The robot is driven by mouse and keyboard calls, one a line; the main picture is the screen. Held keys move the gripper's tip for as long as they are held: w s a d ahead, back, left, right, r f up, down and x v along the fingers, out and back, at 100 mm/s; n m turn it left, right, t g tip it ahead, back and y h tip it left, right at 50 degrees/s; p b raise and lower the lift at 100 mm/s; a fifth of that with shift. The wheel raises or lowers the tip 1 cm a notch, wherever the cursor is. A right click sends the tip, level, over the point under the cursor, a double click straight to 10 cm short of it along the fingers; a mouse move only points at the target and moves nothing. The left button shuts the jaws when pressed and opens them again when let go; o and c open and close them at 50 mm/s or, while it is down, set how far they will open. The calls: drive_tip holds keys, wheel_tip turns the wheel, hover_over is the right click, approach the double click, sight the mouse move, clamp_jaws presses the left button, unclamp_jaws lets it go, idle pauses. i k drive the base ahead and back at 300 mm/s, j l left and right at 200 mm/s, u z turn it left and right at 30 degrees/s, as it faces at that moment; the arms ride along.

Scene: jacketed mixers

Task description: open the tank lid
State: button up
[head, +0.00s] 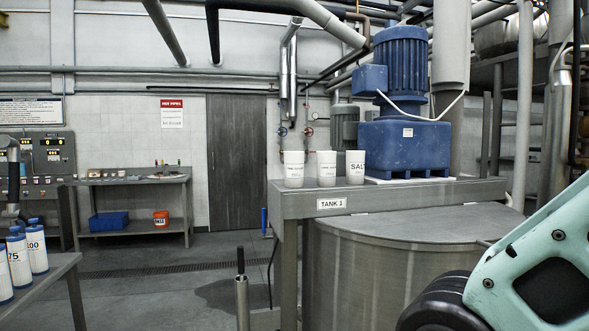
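The tank (355,272) is a large round grey metal vessel at the lower right of the head view. A label reading TANK 1 (331,204) is on the grey beam behind it. Its flat grey lid (420,228) lies level on top and looks closed. No handle on the lid can be made out. My teal and black arm covers the right part of the tank and lid. My gripper is not in view.
A blue motor (405,148) and three white cups, one of them marked SAL (355,168), stand on the beam. A post with a black grip (240,262) stands left of the tank. Blue-capped bottles (35,248) stand on a table at left. Floor between is mostly clear.

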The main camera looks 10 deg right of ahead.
sight(472, 223)
drive_tip(key=i+l+u, duration=0.15)
drive_tip(key=l, duration=0.25)
drive_tip(key=i+l+u, duration=0.1)
drive_tip(key=l, duration=0.35)
drive_tip(key=k+l, duration=0.15)
drive_tip(key=k, duration=0.35)
drive_tip(key=k+l, duration=0.1)
drive_tip(key=k, duration=0.4)
drive_tip(key=i+l+u, duration=0.15)
drive_tip(key=i, duration=0.45)
drive_tip(key=i+l+u, duration=0.2)
drive_tip(key=i+l, duration=0.15)
drive_tip(key=i, duration=0.2)
drive_tip(key=i+l+u, duration=0.15)
drive_tip(key=i+l, duration=0.25)
drive_tip(key=i, duration=0.15)
